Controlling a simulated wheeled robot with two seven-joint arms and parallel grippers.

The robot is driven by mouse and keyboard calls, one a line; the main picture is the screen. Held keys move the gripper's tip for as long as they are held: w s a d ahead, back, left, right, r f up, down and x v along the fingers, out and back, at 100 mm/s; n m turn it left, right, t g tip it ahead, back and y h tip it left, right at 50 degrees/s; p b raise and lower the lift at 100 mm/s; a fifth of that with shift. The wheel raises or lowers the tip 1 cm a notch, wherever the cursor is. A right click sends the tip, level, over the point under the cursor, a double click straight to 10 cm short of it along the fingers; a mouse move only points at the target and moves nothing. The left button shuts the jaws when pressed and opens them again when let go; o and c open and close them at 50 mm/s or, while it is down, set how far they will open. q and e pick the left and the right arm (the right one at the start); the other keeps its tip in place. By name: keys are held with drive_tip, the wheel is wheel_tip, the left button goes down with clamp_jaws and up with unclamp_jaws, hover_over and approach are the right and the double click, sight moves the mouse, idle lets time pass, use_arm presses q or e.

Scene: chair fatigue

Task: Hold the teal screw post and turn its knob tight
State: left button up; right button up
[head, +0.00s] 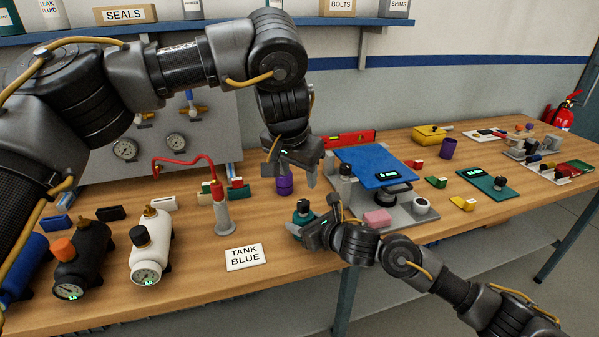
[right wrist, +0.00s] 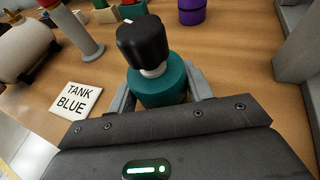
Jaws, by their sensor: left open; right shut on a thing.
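The teal screw post (right wrist: 160,84) stands upright on the bench with a black ribbed knob (right wrist: 142,42) on top and a pale collar between them. In the head view the post (head: 302,217) shows small near the front middle of the bench, its knob (head: 303,205) uppermost. My right gripper (head: 307,230) is shut on the teal body, one finger on each side. My left gripper (head: 290,176) is open and empty, pointing down above and behind the post, apart from the knob. The post's base is hidden by my right gripper.
A "TANK BLUE" card (head: 246,258) lies left of the post. A grey stand with a red hose (head: 223,215) and purple cylinder (head: 284,185) are close by. A blue-topped press (head: 374,166) and pink block (head: 378,218) stand to the right. Tanks (head: 150,250) stand at left.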

sight(302, 202)
use_arm(q)
drive_tip(key=m, duration=0.6)
drive_tip(key=shift+s+d, duration=0.1)
drive_tip(key=shift+d, duration=0.1)
drive_tip(key=w+a+g+h, duration=0.2)
drive_tip(key=w+a+h, duration=0.1)
drive_tip(key=a, duration=0.1)
drive_tip(key=shift+m, duration=0.3)
drive_tip(key=x, duration=1.2)
